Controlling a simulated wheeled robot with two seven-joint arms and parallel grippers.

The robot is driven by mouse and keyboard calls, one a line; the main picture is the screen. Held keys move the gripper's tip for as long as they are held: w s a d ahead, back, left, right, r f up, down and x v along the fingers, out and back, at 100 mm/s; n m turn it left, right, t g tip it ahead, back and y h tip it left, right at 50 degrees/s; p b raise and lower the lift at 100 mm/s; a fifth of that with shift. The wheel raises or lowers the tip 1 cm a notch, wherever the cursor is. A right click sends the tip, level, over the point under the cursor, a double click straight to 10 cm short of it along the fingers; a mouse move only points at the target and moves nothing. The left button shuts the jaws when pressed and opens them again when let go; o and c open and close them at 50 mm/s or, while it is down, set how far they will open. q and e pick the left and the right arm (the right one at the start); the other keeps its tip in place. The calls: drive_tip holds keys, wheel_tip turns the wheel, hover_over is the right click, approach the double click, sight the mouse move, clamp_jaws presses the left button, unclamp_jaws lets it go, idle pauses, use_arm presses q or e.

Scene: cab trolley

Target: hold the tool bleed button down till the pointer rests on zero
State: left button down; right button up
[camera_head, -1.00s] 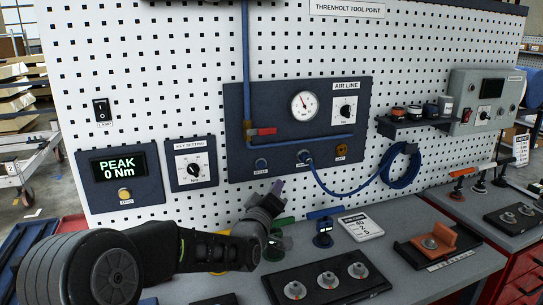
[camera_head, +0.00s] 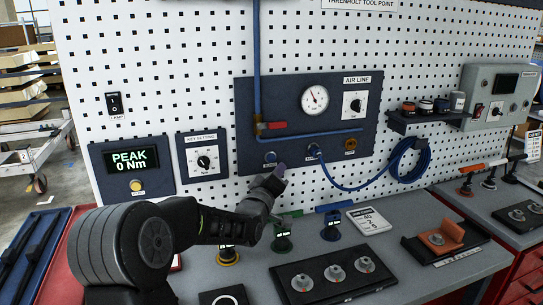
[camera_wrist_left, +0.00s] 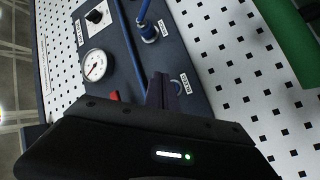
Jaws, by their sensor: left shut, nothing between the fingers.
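The air line panel (camera_head: 243,100) is on the pegboard, with a round gauge (camera_head: 315,99) whose pointer leans up and left. Along its lower edge are a blue button (camera_head: 270,157), a blue hose fitting (camera_head: 315,150) and a brass-coloured piece (camera_head: 350,143); their labels are too small to read. My left gripper (camera_head: 280,171) is shut and empty, just below and right of the blue button. In the left wrist view the fingertips (camera_wrist_left: 161,88) partly cover the blue button (camera_wrist_left: 181,84); I cannot tell whether they touch. The gauge (camera_wrist_left: 95,66) shows there too. My right gripper is out of view.
A red valve handle (camera_head: 273,126) and a knob (camera_head: 354,104) sit on the panel. A coiled blue hose (camera_head: 407,160) hangs at right. On the bench below are a black tray (camera_head: 300,292) of several round parts and upright coloured tools.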

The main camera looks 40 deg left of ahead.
sight(271, 158)
use_arm(q)
drive_tip(key=shift+w+a+b, duration=0.25)
drive_tip(key=shift+w+a, duration=0.3)
drive_tip(key=shift+a, duration=0.25)
drive_tip(key=shift+w+a+b, duration=0.25)
drive_tip(key=shift+w+a, duration=0.3)
drive_tip(key=shift+a, duration=0.25)
idle(0.8)
drive_tip(key=shift+w+a+f+b, duration=0.1)
drive_tip(key=shift+w+a+b, duration=0.15)
drive_tip(key=shift+b, duration=0.2)
drive_tip(key=shift+a, duration=0.1)
drive_tip(key=shift+w+a, duration=0.25)
drive_tip(key=shift+a, duration=0.15)
idle(1.8)
idle(1.7)
drive_tip(key=shift+s+d+b, duration=0.3)
drive_tip(key=shift+d+b, duration=0.1)
drive_tip(key=shift+b, duration=0.4)
drive_tip(key=shift+s+d, duration=0.2)
drive_tip(key=shift+d, duration=0.15)
